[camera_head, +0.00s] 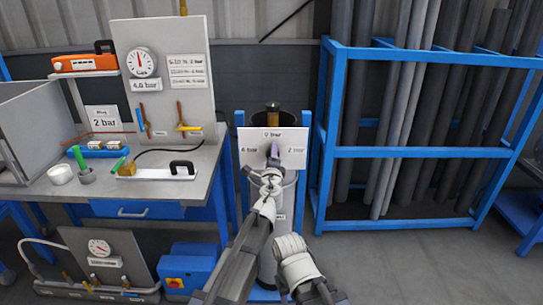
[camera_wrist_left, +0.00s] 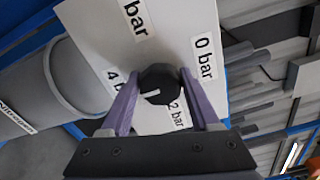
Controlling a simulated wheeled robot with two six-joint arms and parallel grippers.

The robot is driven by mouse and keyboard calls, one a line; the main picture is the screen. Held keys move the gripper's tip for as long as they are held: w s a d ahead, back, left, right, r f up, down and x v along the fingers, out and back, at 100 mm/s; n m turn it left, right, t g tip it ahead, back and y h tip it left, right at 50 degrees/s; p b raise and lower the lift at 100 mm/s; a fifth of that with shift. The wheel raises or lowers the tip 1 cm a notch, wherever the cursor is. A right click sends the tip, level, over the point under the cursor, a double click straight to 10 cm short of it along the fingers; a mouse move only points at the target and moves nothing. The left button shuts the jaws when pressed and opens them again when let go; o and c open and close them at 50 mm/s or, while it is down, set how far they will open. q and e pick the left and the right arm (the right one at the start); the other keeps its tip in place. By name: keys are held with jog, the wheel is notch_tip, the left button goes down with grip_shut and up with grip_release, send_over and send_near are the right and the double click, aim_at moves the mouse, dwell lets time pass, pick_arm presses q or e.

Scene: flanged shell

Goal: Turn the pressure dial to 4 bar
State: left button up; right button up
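The pressure dial is a black round knob with a white mark, seen in the left wrist view (camera_wrist_left: 160,83). It sits on a white plate (camera_head: 290,152) on a stand. In the left wrist view the labels 0 bar, 2 bar, a partly covered 4 and another cut-off "bar" ring the knob. The white mark points left, roughly towards the 4 label. My left gripper (camera_wrist_left: 160,80) has its purple fingers on both sides of the knob, apparently touching it. In the head view it covers the knob. My right gripper does not show; only right arm links are visible.
A workbench (camera_head: 200,170) with gauges, tools and a grey panel stands left of the dial stand. A blue rack (camera_head: 400,152) of long grey pipes stands close on the right. A gauge unit (camera_head: 100,255) and a blue box (camera_head: 192,268) are at lower left.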

pick_arm(q)
jog(key=o, duration=0.3)
jog(key=shift+o, duration=0.2)
jog(key=s, duration=0.7)
jog(key=shift+s, duration=0.4)
